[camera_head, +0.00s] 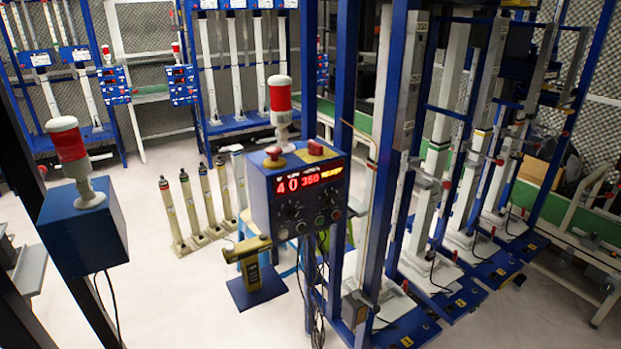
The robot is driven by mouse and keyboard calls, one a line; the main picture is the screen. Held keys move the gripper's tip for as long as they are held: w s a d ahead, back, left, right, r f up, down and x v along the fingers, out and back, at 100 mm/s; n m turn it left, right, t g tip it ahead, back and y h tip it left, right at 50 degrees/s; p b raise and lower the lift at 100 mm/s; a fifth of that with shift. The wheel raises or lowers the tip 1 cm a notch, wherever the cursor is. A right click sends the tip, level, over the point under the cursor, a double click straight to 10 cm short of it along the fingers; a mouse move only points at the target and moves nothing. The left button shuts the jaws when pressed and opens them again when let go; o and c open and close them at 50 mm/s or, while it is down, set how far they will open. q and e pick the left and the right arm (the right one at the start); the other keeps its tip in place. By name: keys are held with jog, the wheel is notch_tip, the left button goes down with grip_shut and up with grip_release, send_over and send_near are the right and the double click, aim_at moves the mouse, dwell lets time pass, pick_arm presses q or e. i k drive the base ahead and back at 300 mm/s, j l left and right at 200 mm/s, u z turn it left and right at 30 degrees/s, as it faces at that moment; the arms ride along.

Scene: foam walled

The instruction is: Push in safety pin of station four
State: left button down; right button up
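A blue test rack holds a row of stations with tall white and grey columns. Small yellow labels mark the blue base plates, and the nearest label looks like a 1 (406,341). The farthest visible base plate (525,241), at the right, seems to be station four; its label is too small to read surely. A red-tipped pin (447,184) sticks out from a near column, and another red-tipped pin (499,161) shows farther back. I cannot tell which pin belongs to station four or how far in it sits. Neither of my grippers is in view.
A blue control box (298,195) with a red display and a red-white lamp (280,97) stands at the rack's near end. Several upright cylinders (205,200) stand behind it. Another blue box (84,230) is at left.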

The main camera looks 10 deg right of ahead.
aim_at(565, 134)
jog(key=l+z, duration=0.3)
jog(key=z, duration=0.2)
jog(key=i+l+z, duration=0.15)
jog(key=z, duration=0.3)
jog(key=i+l+z, duration=0.25)
jog(key=i+l, duration=0.35)
jog(key=l, duration=0.3)
jog(key=i+l+z, duration=0.2)
jog(key=i+l, duration=0.45)
jog(key=i+l+z, duration=0.15)
jog(key=i+l, duration=0.9)
jog(key=i+j, duration=0.05)
jog(key=i, duration=0.05)
